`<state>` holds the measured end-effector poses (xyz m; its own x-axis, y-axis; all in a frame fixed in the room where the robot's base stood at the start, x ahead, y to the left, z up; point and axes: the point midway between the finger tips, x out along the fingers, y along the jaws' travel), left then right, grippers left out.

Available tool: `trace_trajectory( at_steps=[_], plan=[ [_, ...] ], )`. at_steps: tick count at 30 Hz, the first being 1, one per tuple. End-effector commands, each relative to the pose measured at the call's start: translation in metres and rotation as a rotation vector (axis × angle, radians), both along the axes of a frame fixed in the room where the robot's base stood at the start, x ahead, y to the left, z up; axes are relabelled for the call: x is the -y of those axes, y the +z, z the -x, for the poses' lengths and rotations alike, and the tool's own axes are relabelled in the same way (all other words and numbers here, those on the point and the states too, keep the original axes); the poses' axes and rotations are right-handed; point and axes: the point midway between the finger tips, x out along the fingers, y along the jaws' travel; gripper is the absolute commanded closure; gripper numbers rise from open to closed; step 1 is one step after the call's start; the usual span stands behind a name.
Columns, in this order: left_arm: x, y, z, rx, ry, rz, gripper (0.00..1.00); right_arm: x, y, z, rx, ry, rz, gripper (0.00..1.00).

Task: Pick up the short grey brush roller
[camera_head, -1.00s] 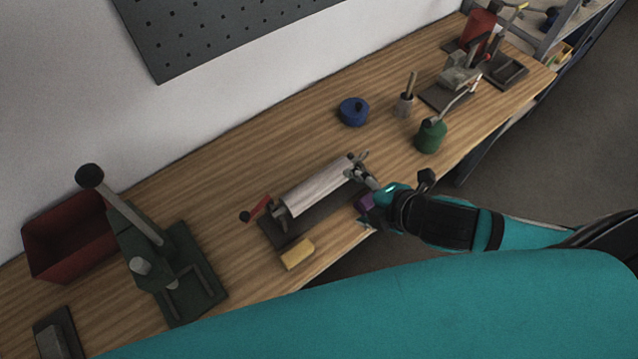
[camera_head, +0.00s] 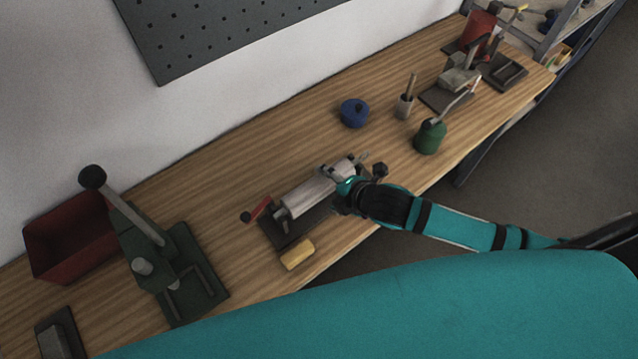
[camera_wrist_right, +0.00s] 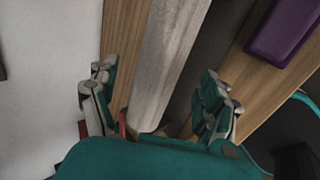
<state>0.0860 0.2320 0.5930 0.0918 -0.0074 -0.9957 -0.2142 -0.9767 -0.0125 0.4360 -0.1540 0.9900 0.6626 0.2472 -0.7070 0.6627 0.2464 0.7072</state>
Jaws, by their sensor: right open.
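The grey brush roller (camera_head: 308,194) lies level on a dark stand (camera_head: 285,230) near the front edge of the bench. My right gripper (camera_head: 342,176) is over the roller's right part and hides some of it. In the right wrist view the roller (camera_wrist_right: 172,55) runs between the two spread fingers of the open gripper (camera_wrist_right: 160,100). Gaps show on both sides of the roller, with no clear finger contact. My left gripper is not in view.
A red-handled crank (camera_head: 258,210) is at the stand's left end. A green press (camera_head: 165,265) and red bin (camera_head: 70,240) stand left. A purple block (camera_wrist_right: 282,30) shows in the wrist view.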

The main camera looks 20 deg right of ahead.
Motion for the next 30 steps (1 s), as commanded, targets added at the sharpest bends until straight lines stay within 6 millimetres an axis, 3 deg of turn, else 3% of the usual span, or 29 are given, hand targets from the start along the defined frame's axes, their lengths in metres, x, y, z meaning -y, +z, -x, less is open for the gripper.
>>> trace_trajectory(
  at_steps=[6,10,20,30],
  plan=[
    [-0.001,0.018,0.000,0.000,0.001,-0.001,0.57,-0.004,-0.015,-0.019,-0.001,-0.003,0.000,0.19],
    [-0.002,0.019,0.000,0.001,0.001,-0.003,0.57,-0.007,-0.028,-0.028,-0.001,-0.002,0.001,0.19],
    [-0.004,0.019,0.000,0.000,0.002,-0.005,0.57,-0.009,-0.033,-0.032,0.000,-0.001,0.001,0.19],
    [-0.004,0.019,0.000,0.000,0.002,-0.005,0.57,-0.009,-0.033,-0.032,0.000,-0.001,0.001,0.62]
  ],
)
